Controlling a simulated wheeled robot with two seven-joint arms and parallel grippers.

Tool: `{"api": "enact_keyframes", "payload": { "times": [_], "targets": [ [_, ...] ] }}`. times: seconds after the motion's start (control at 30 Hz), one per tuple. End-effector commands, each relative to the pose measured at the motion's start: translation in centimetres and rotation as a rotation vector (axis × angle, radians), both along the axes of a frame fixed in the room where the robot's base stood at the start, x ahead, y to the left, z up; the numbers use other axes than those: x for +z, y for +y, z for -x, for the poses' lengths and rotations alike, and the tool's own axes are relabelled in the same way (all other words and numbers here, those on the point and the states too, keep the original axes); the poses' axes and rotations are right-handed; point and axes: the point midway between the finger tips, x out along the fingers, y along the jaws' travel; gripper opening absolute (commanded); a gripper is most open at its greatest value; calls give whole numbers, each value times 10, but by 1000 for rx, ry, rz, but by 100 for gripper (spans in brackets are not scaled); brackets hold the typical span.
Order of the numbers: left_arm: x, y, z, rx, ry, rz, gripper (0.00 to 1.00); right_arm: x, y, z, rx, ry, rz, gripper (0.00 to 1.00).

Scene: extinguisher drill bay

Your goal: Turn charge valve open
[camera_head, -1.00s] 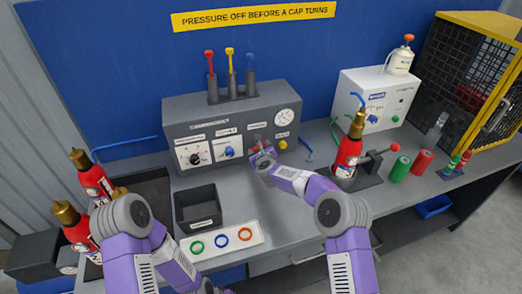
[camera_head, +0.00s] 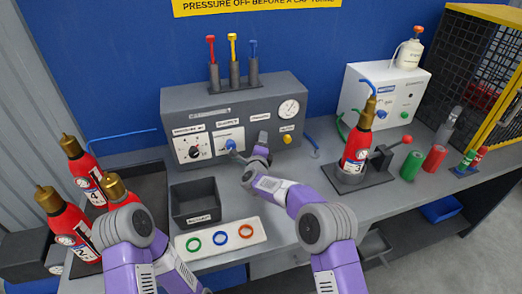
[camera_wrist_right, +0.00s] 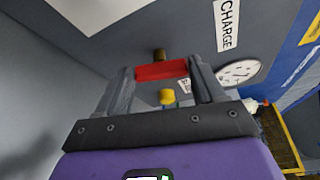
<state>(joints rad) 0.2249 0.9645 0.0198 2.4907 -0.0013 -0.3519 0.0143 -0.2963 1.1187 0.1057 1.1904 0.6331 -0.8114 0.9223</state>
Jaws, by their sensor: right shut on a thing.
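The charge valve's red handle (camera_wrist_right: 162,70) lies crosswise between the two fingers of my right gripper (camera_wrist_right: 160,82) in the right wrist view. The fingers are shut on its two ends, below the white CHARGE label (camera_wrist_right: 228,24). In the head view my right gripper (camera_head: 250,144) is at the front of the grey panel box (camera_head: 238,104) and hides most of the valve. The blue knob (camera_head: 230,144) is close to its left finger. My left arm shows at the lower left, but its gripper is out of view.
A pressure gauge (camera_head: 289,109) and a yellow button (camera_head: 287,139) are right of the valve. A black bin (camera_head: 195,203) and a white plate with coloured rings (camera_head: 220,237) lie in front. A red extinguisher (camera_head: 357,146) stands in a holder at the right.

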Motion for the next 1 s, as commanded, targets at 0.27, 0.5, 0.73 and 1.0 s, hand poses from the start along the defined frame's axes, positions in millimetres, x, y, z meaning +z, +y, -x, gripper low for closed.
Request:
{"api": "enact_keyframes", "payload": {
  "times": [0.27, 0.5, 0.73, 1.0],
  "targets": [
    [-24, 0, 0, 0, 0, 0, 43, -6, 1, 0, 2, -55, 169, 38],
    [-32, 0, 0, 0, 0, 0, 43, -6, 1, 0, 2, -78, 242, 38],
    [-33, 0, 0, 0, 0, 0, 43, -5, 1, 0, 2, -85, 264, 38],
    [-33, 0, 0, 0, 0, 0, 43, -5, 1, 0, 2, -85, 266, 38]
  ]
}}
